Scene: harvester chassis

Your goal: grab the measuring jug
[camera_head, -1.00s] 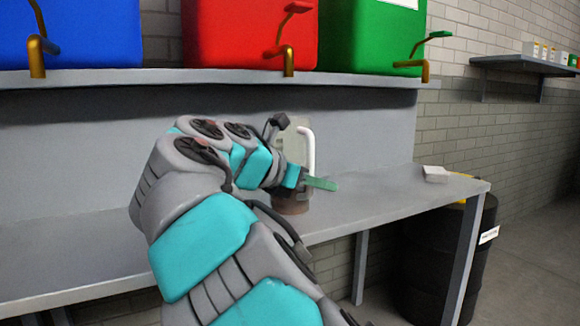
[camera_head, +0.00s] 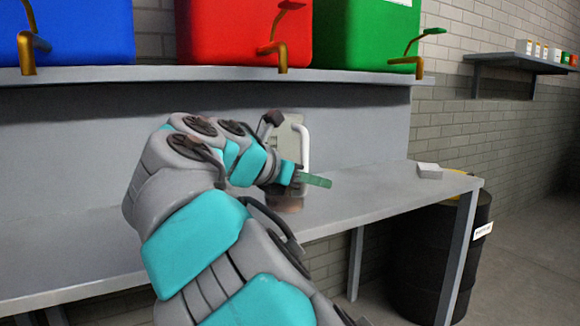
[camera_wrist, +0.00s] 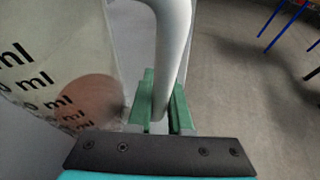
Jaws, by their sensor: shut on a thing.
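The measuring jug (camera_head: 287,140) is a translucent container with a white handle on its right side, standing upright at the bench; my arm partly hides it. In the wrist view its wall (camera_wrist: 45,60) carries black "ml" markings and shows something reddish-brown low down. My gripper (camera_wrist: 162,105) has its green fingers on both sides of the white handle (camera_wrist: 172,50), shut on it. In the head view the green fingertip (camera_head: 313,180) shows in front of the jug. I cannot tell whether the jug's base touches the bench.
The grey bench (camera_head: 390,200) is mostly clear, with a small white box (camera_head: 429,170) near its right end. Above it, a shelf (camera_head: 150,76) holds blue, red and green containers with taps. A black barrel (camera_head: 425,255) stands under the bench's right end.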

